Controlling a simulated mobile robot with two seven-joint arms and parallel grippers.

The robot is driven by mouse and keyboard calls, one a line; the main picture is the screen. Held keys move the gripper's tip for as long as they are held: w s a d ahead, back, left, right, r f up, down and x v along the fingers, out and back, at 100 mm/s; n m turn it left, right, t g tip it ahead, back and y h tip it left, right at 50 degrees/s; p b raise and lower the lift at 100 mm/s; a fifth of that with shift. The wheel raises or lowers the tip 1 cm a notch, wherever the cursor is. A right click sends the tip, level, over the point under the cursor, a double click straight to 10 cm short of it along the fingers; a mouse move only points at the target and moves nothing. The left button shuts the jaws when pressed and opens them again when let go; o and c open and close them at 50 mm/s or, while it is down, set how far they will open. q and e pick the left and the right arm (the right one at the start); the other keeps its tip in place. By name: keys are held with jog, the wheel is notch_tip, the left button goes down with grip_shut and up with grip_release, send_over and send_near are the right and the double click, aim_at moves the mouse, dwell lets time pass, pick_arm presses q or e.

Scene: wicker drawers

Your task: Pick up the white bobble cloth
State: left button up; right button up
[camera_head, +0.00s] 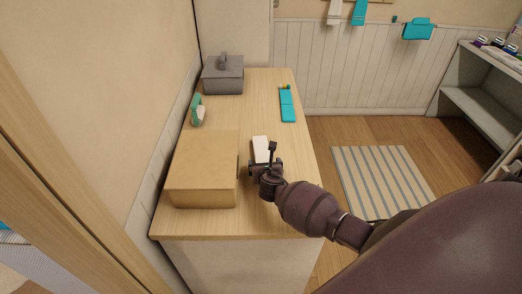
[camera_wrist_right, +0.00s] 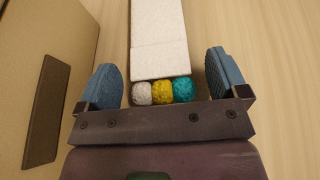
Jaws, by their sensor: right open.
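The white bobble cloth (camera_head: 261,145) lies on the wooden counter top, right of the tan box. In the right wrist view the white cloth (camera_wrist_right: 158,40) runs lengthwise between my fingers, with grey, yellow and teal bobbles at its near end. My right gripper (camera_head: 266,165) is over the near end of the cloth. In the right wrist view my right gripper (camera_wrist_right: 165,78) is open, with one blue finger on each side of the cloth and a gap to each. The near end is partly hidden by the gripper in the head view. My left gripper is not in view.
The tan box (camera_head: 203,165) stands close left of the gripper. A teal folded cloth (camera_head: 287,104), a green-and-white item (camera_head: 197,111) and a grey lidded box (camera_head: 223,75) are farther back on the counter (camera_head: 259,88). The counter's right edge is near my arm.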

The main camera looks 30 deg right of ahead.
jog(key=c, duration=1)
